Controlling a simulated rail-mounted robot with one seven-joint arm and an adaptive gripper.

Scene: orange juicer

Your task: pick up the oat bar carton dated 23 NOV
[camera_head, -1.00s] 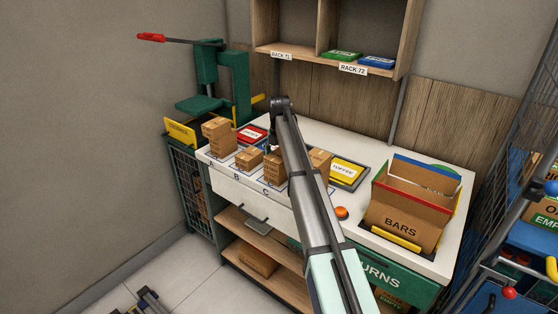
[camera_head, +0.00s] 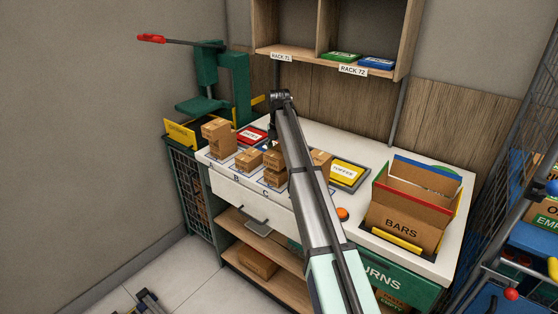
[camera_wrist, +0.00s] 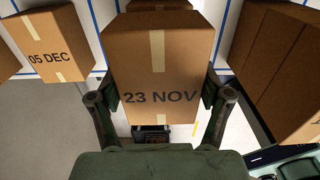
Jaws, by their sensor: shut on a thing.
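The brown oat bar carton marked 23 NOV (camera_wrist: 160,68) fills the middle of the wrist view, with a pale tape strip down its front. My gripper (camera_wrist: 161,92) is shut on it, one dark finger against each side. In the head view this carton (camera_head: 273,158) shows at spot C, just above another carton (camera_head: 274,178), partly hidden by my arm. A carton marked 05 DEC (camera_wrist: 50,50) is at the left in the wrist view. Another brown carton (camera_wrist: 278,65) is close on the right, its date out of view. My fingers are hidden in the head view.
A taller carton stack (camera_head: 217,138) stands at A and a low carton (camera_head: 248,159) at B. A yellow toffee box (camera_head: 347,173) lies in a tray to the right. An orange button (camera_head: 342,213) and an open BARS box (camera_head: 403,222) are further right. A green press (camera_head: 222,80) stands behind left.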

